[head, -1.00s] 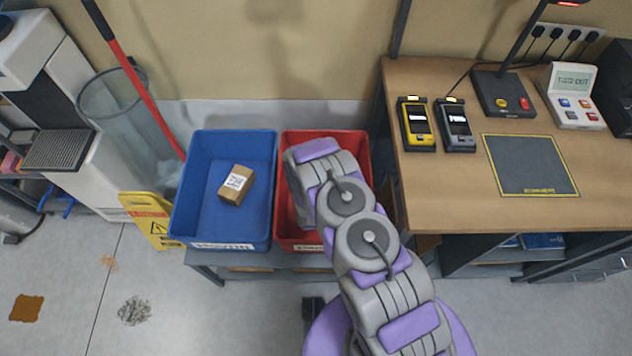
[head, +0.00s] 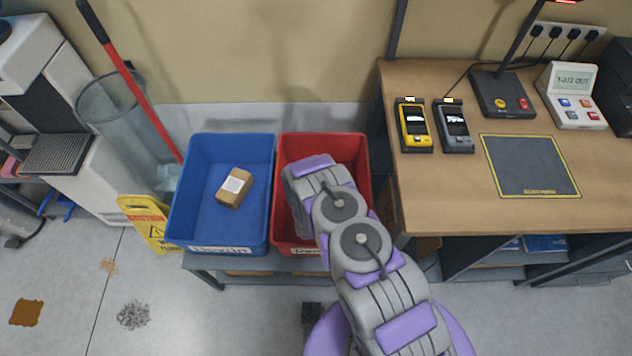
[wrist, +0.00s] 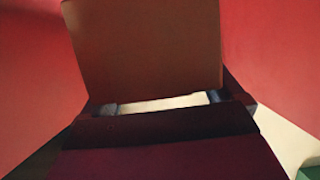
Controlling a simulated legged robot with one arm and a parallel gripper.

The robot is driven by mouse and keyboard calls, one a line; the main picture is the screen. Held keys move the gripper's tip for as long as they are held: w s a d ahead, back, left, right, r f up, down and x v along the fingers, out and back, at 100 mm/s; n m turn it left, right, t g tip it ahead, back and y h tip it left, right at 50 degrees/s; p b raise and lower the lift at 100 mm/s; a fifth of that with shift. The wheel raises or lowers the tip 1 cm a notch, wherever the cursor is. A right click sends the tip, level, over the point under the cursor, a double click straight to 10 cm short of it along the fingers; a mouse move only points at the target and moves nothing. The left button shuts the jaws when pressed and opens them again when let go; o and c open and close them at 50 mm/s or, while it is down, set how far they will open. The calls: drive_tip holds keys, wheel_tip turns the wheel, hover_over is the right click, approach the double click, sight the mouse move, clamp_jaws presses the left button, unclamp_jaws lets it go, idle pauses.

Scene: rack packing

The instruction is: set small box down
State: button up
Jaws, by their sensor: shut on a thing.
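A small brown box (wrist: 145,50) is held in my gripper (wrist: 160,103), which is shut on it in the wrist view. Red walls of the red bin (wrist: 275,60) rise on both sides, so the gripper and box are inside or just over that bin. In the head view my arm covers the gripper and the held box. The red bin (head: 362,165) is partly hidden behind the arm. I cannot tell whether the box touches the bin floor.
A blue bin (head: 185,215) stands beside the red one, with another small brown box (head: 234,188) lying in it. A wooden desk (head: 435,195) with handheld scanners (head: 414,125) is on the right. A yellow floor sign (head: 148,222) stands at the left.

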drive_tip(key=shift+a+f, duration=0.15)
drive_tip(key=shift+a, duration=0.2)
drive_tip(key=o, duration=0.8)
drive_tip(key=shift+a, duration=0.2)
drive_tip(key=shift+d, duration=0.25)
drive_tip(key=shift+d+r, duration=0.2)
drive_tip(key=shift+r, duration=0.45)
drive_tip(key=shift+p+v, duration=1.1)
drive_tip(key=shift+v, duration=2.6)
